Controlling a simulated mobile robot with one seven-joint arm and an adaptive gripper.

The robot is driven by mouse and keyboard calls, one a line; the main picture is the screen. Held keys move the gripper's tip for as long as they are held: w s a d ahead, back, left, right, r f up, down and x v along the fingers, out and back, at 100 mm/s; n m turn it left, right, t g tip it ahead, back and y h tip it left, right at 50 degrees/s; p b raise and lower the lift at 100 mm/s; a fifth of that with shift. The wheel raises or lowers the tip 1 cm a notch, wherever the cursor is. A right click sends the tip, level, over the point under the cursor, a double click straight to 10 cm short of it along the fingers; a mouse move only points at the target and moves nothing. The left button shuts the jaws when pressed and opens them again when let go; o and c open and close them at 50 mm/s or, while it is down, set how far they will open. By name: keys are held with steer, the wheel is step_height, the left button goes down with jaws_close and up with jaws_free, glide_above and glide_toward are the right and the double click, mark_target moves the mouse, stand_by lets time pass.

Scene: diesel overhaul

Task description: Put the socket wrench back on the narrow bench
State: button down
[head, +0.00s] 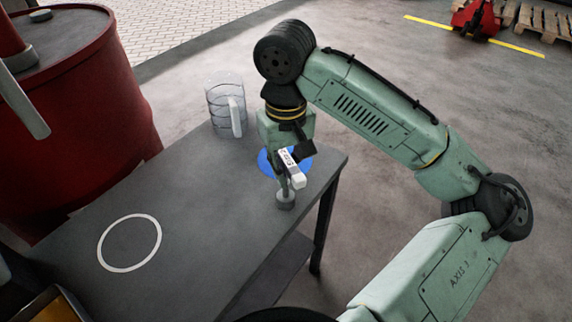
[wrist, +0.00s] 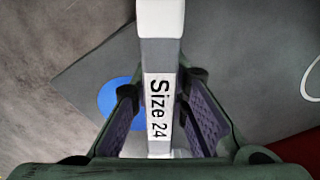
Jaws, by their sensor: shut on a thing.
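My gripper (head: 284,176) is shut on the socket wrench (head: 292,168), above the right end of the dark grey bench (head: 190,215). In the wrist view the wrench (wrist: 158,55) is a white and grey bar labelled "Size 24", between the two fingers of my gripper (wrist: 160,108). In the head view a short grey cylinder (head: 285,200) shows just below my gripper; I cannot tell whether it belongs to the wrench or touches the bench. A blue disc (head: 265,165) lies on the bench behind my gripper, partly hidden. A white ring (head: 102,248) marks the bench at left.
A clear jug (head: 218,108) with a white handle stands at the bench's far edge, close to my arm. A large red drum (head: 85,110) stands left of the bench. The bench top between ring and gripper is clear. Pallets (head: 545,20) lie far off.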

steer(key=c, duration=1.5)
jaws_free()
steer(key=shift+o, duration=0.4)
steer(key=o, duration=0.5)
step_height(320, 180, up, 9)
steer(key=p, duration=0.9)
